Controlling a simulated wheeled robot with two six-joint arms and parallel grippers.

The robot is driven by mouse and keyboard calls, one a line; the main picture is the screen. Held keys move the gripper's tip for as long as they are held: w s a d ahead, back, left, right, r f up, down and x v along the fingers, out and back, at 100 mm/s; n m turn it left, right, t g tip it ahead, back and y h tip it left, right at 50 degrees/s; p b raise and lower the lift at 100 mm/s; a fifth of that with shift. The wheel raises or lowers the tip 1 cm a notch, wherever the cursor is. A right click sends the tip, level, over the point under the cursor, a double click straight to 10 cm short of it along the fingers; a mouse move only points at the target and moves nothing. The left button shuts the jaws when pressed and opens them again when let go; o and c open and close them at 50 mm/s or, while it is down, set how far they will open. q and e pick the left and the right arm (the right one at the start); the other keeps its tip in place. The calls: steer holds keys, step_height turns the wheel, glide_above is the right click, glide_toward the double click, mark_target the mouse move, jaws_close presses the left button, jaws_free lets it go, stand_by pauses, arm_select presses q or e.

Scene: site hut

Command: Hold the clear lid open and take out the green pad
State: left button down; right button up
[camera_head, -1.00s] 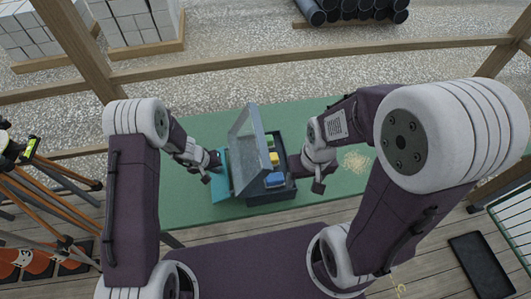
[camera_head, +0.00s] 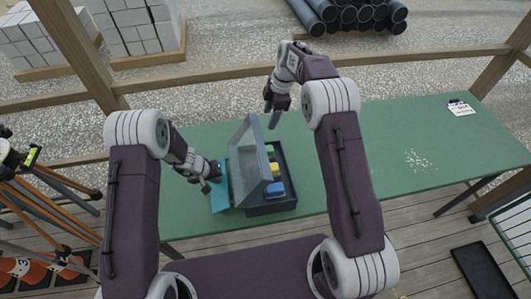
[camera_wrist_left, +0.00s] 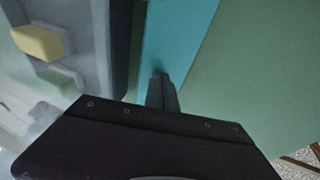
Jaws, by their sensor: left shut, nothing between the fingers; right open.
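The box (camera_head: 270,207) stands on the green table, its clear lid (camera_head: 247,165) raised and leaning to the left. Inside are a green pad (camera_head: 270,151), a yellow pad (camera_head: 275,169) and a blue pad (camera_head: 275,188). The left wrist view shows the yellow pad (camera_wrist_left: 38,42) and a pale green shape, probably the green pad (camera_wrist_left: 60,82), through the lid. My left gripper (camera_head: 217,172) is shut and empty left of the lid; whether it touches the lid is unclear. My right gripper (camera_head: 274,112) is open and empty, beyond the box's far end.
A turquoise strip (camera_head: 221,198) lies left of the box, under my left gripper. The green table (camera_head: 420,150) is mostly clear on the right, with a pale scatter (camera_head: 418,160) and a clipboard (camera_head: 460,108). A wooden rail (camera_head: 400,61) runs behind the table.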

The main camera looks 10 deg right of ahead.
steer(key=shift+g, duration=0.6)
steer(key=shift+s+d+x, duration=0.15)
steer(key=shift+d+x, duration=0.15)
steer(key=shift+x, duration=2.8)
steer(key=shift+s+d+x, duration=0.1)
steer(key=shift+d+x, duration=0.2)
steer(key=shift+x, duration=2.75)
steer(key=shift+s+d+x, duration=0.15)
steer(key=shift+d+x, duration=0.15)
steer(key=shift+x, duration=2.8)
steer(key=shift+f, duration=0.2)
steer(key=shift+c, duration=0.3)
steer(key=c, duration=1.1)
